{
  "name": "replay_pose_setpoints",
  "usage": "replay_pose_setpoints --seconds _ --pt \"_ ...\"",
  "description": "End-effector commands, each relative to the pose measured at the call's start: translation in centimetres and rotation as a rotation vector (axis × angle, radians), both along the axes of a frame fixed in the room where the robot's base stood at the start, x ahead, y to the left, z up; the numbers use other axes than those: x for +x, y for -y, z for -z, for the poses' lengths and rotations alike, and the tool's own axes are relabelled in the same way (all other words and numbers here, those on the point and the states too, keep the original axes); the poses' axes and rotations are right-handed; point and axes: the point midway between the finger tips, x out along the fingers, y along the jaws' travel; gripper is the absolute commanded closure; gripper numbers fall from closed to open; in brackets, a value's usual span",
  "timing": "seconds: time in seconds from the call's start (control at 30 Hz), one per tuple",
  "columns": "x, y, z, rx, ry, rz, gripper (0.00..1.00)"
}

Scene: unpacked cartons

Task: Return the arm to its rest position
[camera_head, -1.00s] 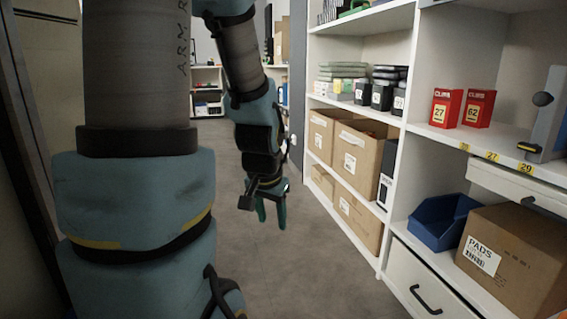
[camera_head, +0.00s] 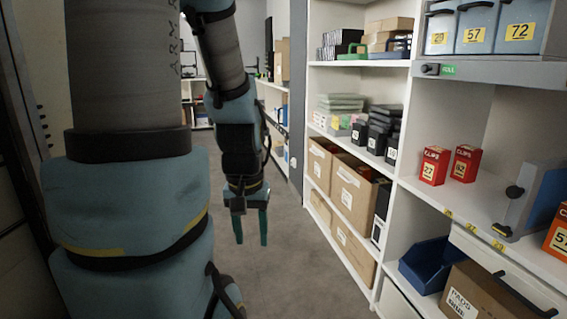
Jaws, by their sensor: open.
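My gripper (camera_head: 252,240) hangs from my arm left of the picture's middle and points down above the grey carpet. Its two teal fingers are apart and nothing is between them. It is clear of the white shelving (camera_head: 401,185) on the right. My own upper arm and joints fill much of the left side and hide what lies behind them.
The shelving holds cardboard boxes (camera_head: 353,190), red clip boxes (camera_head: 434,165), a blue bin (camera_head: 424,262) and numbered bins (camera_head: 477,26). The carpeted aisle (camera_head: 290,270) beside the gripper is free. A dark frame (camera_head: 22,150) stands at the far left.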

Motion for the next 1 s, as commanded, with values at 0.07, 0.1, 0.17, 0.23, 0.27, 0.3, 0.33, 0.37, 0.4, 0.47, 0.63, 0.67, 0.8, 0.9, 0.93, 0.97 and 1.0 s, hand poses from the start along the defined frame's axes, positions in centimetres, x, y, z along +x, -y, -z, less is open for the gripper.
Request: replay_pose_setpoints --seconds 0.07,0.1,0.17,0.23,0.27,0.3,0.33,0.37,0.4,0.47,0.63,0.67,0.8,0.9,0.93,0.97,1.0 --pt "0.0 0.0 -4.4 0.000 0.000 0.000 0.50" --pt "0.0 0.0 -5.6 0.000 0.000 0.000 0.50" --pt "0.0 0.0 -7.5 0.000 0.000 0.000 0.50" --pt "0.0 0.0 -9.7 0.000 0.000 0.001 0.50" --pt "0.0 0.0 -10.7 0.000 0.000 0.001 0.50" --pt "0.0 0.0 -11.9 0.000 0.000 0.001 0.50" --pt "0.0 0.0 -12.7 0.000 0.000 0.001 0.50" --pt "0.0 0.0 -13.6 0.000 0.000 0.001 0.50" --pt "0.0 0.0 -14.6 0.000 0.000 0.001 0.50" --pt "0.0 0.0 -15.8 0.000 0.000 0.001 0.50" --pt "0.0 0.0 -17.8 0.000 0.000 0.001 0.50" --pt "0.0 0.0 -17.9 0.000 0.000 0.001 0.50" --pt "0.0 0.0 -18.0 0.000 0.000 0.001 0.50" --pt "0.0 0.0 -17.9 0.000 0.000 0.001 0.50" --pt "0.0 0.0 -17.9 0.000 0.000 0.001 0.50" --pt "0.0 0.0 -17.9 0.000 0.000 0.001 0.50" --pt "0.0 0.0 -17.9 0.000 0.000 0.001 0.50"
